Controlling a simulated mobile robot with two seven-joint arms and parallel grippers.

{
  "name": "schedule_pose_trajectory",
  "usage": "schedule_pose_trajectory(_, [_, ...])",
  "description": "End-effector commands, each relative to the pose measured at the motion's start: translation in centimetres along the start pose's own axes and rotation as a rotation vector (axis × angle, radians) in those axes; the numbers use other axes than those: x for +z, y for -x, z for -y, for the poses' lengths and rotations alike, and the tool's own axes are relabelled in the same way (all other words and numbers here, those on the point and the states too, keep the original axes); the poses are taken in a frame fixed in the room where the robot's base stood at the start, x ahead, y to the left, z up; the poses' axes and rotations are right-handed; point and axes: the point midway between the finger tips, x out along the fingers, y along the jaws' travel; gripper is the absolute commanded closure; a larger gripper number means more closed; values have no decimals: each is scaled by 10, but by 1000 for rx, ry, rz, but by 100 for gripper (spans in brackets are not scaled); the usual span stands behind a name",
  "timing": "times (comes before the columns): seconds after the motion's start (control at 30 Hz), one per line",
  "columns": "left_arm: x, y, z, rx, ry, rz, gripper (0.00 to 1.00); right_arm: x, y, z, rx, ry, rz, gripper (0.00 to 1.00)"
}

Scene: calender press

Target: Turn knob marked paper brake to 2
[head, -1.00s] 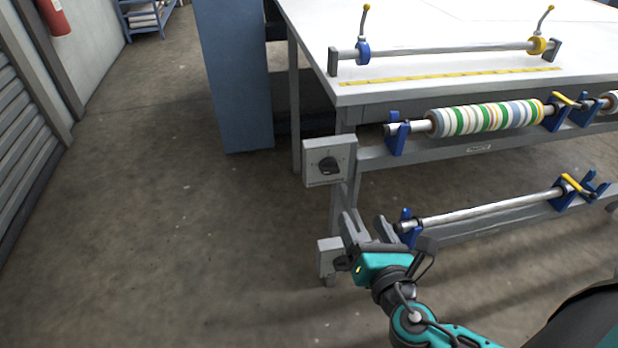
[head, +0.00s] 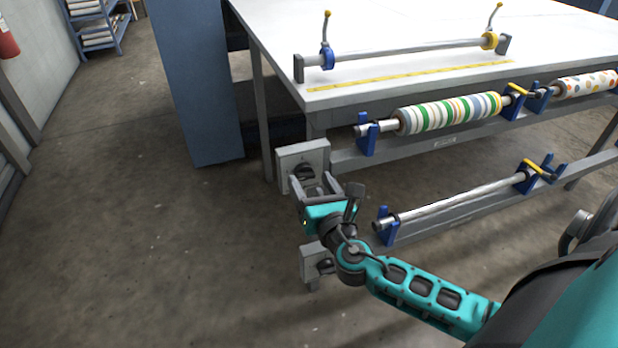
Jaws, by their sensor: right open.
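A grey control box (head: 310,153) is fixed at the table's front left corner, with a dark rotary knob (head: 303,171) on its face. My right gripper (head: 311,181) is open, its fingers pointing up at the lower part of this box, just in front of and below the knob. The fingers partly cover the box's lower face; I cannot tell whether they touch the knob. A second grey box (head: 311,256) with a dark knob, partly hidden by my right arm, sits lower on the frame. No label or number is readable on either box. My left gripper is not in view.
The white table (head: 400,25) carries a metal bar (head: 405,50) with upright levers. A striped paper roll (head: 447,113) hangs on the upper front rail, and a bare metal rod (head: 455,204) sits below it. A blue cabinet (head: 197,85) stands behind. The floor at left is clear.

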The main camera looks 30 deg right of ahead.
Motion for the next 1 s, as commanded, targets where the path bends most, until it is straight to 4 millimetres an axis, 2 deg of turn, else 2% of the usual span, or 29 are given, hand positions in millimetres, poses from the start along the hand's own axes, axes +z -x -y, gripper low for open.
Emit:
schedule_pose_trajectory(0.2, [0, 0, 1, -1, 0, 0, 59, 0, -17, 0, 0, -1, 0, 31])
schedule_pose_trajectory(0.5, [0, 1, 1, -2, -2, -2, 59, -1, -19, 0, 0, 0, -1, 31])
schedule_pose_trajectory(1.0, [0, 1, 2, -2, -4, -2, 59, 0, -19, 0, 0, 0, -1, 79])
